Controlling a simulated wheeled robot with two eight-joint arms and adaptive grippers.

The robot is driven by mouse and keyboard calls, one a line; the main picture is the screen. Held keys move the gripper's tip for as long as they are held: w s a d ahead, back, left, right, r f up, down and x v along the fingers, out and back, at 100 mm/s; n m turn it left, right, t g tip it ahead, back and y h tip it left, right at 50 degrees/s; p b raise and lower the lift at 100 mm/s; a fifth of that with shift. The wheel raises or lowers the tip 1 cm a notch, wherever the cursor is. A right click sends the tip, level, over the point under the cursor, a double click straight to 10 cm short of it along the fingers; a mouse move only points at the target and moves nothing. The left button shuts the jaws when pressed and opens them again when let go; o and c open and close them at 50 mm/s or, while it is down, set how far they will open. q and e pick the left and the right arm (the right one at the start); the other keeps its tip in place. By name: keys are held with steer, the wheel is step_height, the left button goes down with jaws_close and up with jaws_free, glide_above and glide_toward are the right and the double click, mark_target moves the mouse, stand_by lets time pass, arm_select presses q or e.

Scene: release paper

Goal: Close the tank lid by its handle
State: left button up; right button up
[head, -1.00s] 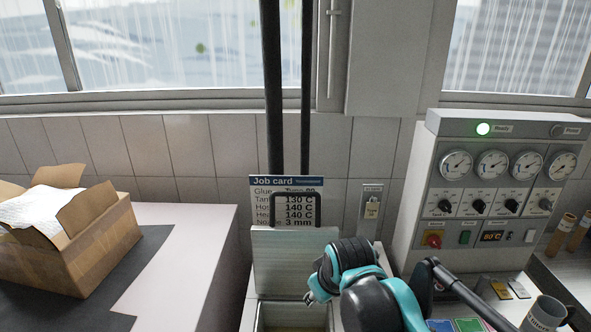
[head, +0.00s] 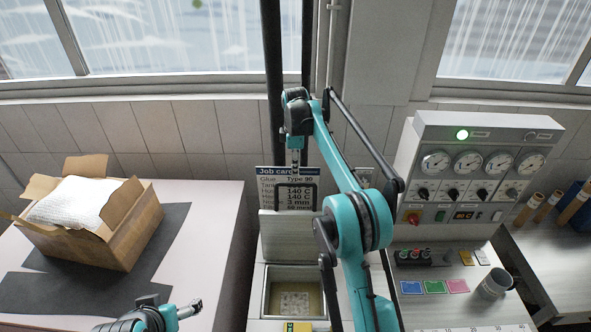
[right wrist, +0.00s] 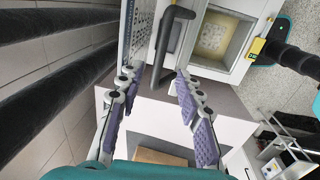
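The tank (head: 266,297) is open at the bottom centre of the head view, with pale contents inside. Its grey lid (head: 275,224) stands upright at the back of the opening. The black loop handle (head: 316,197) rises from the lid's top edge, in front of the job card. My right gripper (head: 297,168) points down just above the handle. In the right wrist view, my right gripper (right wrist: 157,75) has its purple-padded fingers spread and empty, with the handle (right wrist: 168,52) just beyond the fingertips. My left gripper (head: 195,306) is low at the left; its opening is too small to judge.
A cardboard box (head: 125,235) sits on the left table (head: 215,230). A gauge panel (head: 480,130) stands at the right, with coloured cards (head: 434,287) and a grey cup (head: 494,283) before it. Black vertical pipes (head: 271,80) rise behind my right gripper.

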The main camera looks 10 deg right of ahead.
steer(key=f, duration=0.5)
steer(key=f+p, duration=0.1)
steer(key=f, duration=0.1)
steer(key=shift+w+d+f, duration=0.1)
steer(key=shift+w+f, duration=0.3)
jaws_close()
